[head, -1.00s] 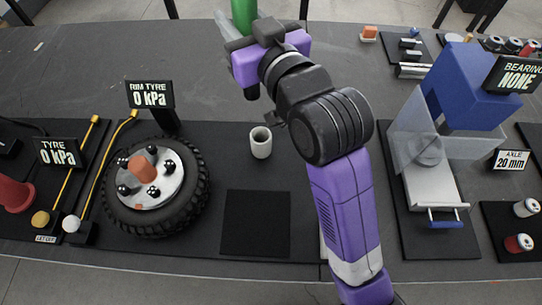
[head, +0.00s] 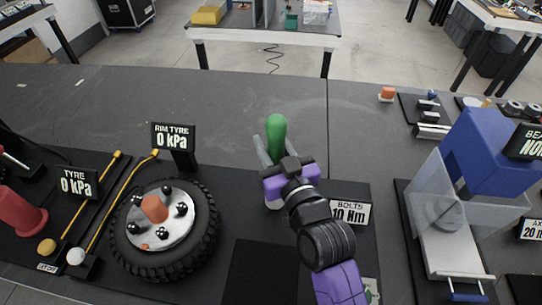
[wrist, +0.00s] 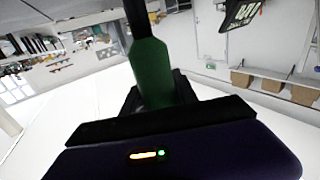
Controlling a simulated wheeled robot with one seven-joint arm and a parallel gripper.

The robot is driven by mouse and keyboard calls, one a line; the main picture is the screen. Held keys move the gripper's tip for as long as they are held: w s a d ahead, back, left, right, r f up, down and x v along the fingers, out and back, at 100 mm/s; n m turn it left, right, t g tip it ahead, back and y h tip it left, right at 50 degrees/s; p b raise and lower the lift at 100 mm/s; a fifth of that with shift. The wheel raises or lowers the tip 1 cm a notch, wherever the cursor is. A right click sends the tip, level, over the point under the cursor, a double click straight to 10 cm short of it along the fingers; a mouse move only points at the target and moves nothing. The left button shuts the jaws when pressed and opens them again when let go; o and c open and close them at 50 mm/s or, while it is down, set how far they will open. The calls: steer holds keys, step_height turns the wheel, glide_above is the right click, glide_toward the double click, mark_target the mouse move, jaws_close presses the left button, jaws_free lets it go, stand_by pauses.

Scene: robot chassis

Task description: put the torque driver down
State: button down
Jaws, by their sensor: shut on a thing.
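The torque driver has a green handle (head: 277,135), which stands up out of my gripper (head: 277,160). My gripper is shut on the driver. In the wrist view the green handle (wrist: 152,75) sits between the dark fingers, with a dark shaft above it in the picture. A pale cup-like holder (head: 273,204) shows just below my gripper, mostly hidden by it. The driver's lower end is hidden in the head view, so I cannot tell whether it is inside the holder.
A wheel with a tyre (head: 205,235) lies left of my gripper, with a RIM TYRE 0 kPa display (head: 173,137) behind it. A blue press with a clear guard (head: 490,155) stands to the right. The grey bench (head: 230,105) behind my gripper is clear.

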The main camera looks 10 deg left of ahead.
steer(key=shift+f+b, duration=0.4)
steer(key=shift+f, duration=1.75)
steer(key=shift+f, duration=0.15)
steer(key=c, duration=0.9)
jaws_free()
steer(key=shift+c, duration=0.2)
steer(key=b, duration=0.3)
glide_toward(271, 156)
step_height(271, 156, down, 5)
steer(key=w, duration=0.2)
steer(key=shift+w+d+f, duration=0.15)
steer(key=shift+w+d, duration=0.05)
steer(key=shift+d, duration=0.05)
